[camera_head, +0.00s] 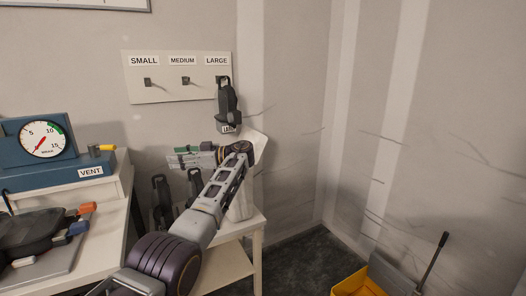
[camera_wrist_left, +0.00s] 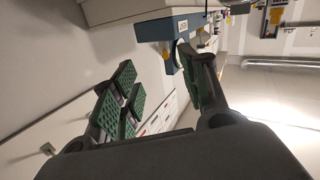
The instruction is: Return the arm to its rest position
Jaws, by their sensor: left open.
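My left gripper (camera_head: 190,157) is in front of the wall beneath the hook board, with its green-padded fingers pointing left in the head view. In the left wrist view the gripper (camera_wrist_left: 163,88) is open, with nothing between its green pads. My left arm (camera_head: 215,195) reaches up to it from the bottom of the head view. My right gripper does not show.
A board (camera_head: 178,76) labelled SMALL, MEDIUM and LARGE is on the wall. A dark handled tool (camera_head: 228,105) hangs below LARGE. A blue gauge unit (camera_head: 60,150) stands left.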

